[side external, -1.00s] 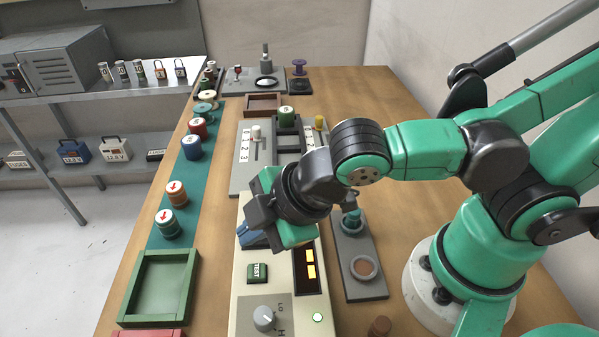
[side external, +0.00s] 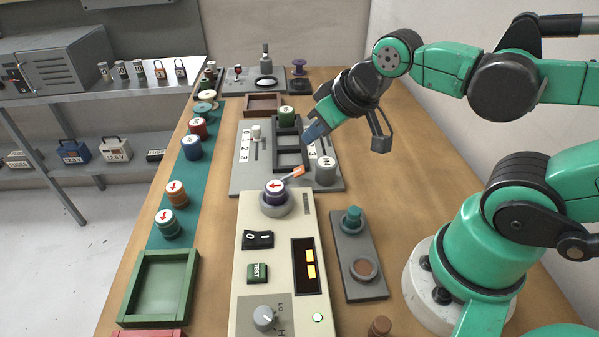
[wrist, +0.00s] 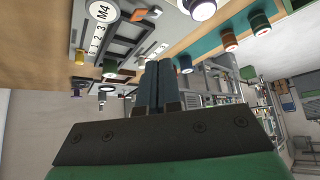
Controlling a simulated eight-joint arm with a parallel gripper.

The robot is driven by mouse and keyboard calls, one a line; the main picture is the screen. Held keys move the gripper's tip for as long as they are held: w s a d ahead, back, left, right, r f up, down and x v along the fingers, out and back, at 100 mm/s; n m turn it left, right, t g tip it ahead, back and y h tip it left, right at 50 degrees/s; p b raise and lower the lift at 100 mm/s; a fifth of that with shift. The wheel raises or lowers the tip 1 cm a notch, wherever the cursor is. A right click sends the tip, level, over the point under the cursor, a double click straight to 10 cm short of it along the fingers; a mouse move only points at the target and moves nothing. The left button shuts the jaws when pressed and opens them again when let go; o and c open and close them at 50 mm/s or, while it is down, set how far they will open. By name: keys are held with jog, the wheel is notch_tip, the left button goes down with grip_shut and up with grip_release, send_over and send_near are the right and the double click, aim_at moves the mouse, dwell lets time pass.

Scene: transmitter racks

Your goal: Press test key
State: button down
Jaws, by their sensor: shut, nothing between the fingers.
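The green test key (side external: 257,272), marked TEST, sits on the cream control panel (side external: 243,297) in the side external view. It lies just in front of a black 0/1 rocker switch (side external: 258,240). In the wrist view the two closed fingers (wrist: 158,82) point away from the camera. The test key cannot be made out there.
A purple cylinder with a red arrow (side external: 275,192) stands at the panel's far end, beside an orange-tipped lever (side external: 292,172). A lit amber display (side external: 307,266) and a grey knob (side external: 264,318) flank the key. Space above the key is clear.

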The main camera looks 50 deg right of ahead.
notch_tip(320, 180, up, 4)
jog(key=m+g, duration=0.7)
jog(key=m, duration=0.2)
send_over(256, 270)
jog(key=shift+r, duration=0.2)
notch_tip(256, 270, down, 14)
